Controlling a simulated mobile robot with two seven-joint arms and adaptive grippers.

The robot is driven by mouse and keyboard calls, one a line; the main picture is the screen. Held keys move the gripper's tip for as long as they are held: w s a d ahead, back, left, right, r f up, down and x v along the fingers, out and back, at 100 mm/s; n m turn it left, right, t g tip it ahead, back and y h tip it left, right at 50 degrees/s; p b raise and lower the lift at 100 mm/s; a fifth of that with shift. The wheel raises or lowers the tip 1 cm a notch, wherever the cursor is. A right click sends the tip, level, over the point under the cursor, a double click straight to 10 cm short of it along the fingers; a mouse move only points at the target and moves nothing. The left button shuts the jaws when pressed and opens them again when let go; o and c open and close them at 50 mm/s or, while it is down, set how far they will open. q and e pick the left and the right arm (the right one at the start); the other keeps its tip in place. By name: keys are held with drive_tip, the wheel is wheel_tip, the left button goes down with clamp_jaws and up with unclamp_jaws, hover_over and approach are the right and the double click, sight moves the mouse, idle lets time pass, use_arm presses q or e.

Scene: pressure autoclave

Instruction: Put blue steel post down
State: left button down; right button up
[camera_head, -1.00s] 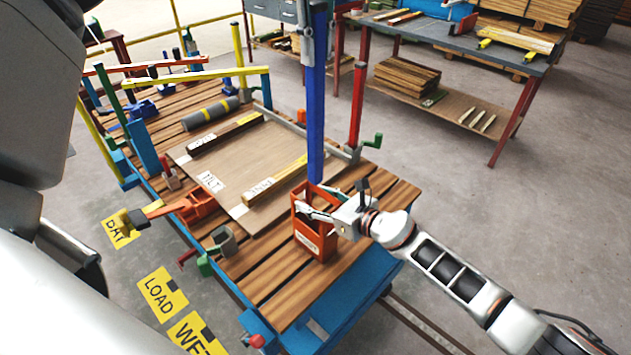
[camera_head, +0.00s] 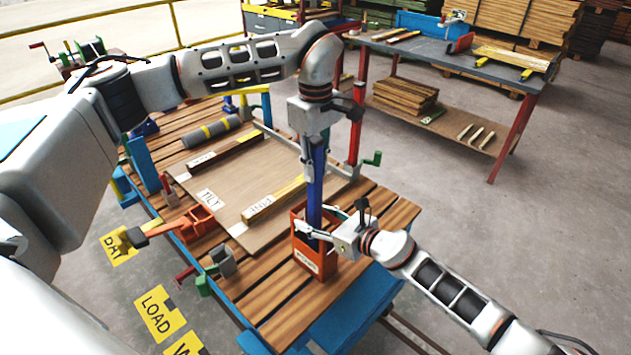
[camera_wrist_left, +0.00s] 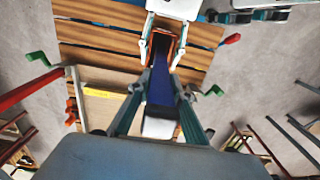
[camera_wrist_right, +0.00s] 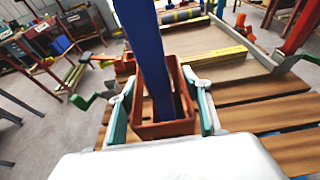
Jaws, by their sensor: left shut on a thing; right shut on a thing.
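The blue steel post (camera_head: 315,208) stands about upright, with its lower end inside the orange open-topped holder (camera_head: 312,262). Whether its foot touches the holder's floor is hidden. My left gripper (camera_head: 314,176) is shut on the upper part of the post, whose blue length (camera_wrist_left: 160,87) runs away between the fingers in the left wrist view. My right gripper (camera_head: 318,224) is shut on the orange holder, one finger on each side. In the right wrist view the post (camera_wrist_right: 148,55) goes down inside the holder's walls (camera_wrist_right: 165,130).
The holder stands on the slatted wooden bench top (camera_head: 375,225). A brown board (camera_head: 225,178) with labelled bars lies beside it. A red post (camera_head: 356,130) and green-handled clamp (camera_head: 372,159) stand behind. An orange clamp (camera_head: 195,218) and grey-green clamp (camera_head: 220,263) sit along the left edge.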

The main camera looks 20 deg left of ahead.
sight(315, 139)
use_arm(q)
drive_tip(key=shift+f, duration=2.35)
drive_tip(key=c, duration=1.8)
unclamp_jaws()
wheel_tip(315, 139, up, 12)
drive_tip(key=shift+r, duration=0.1)
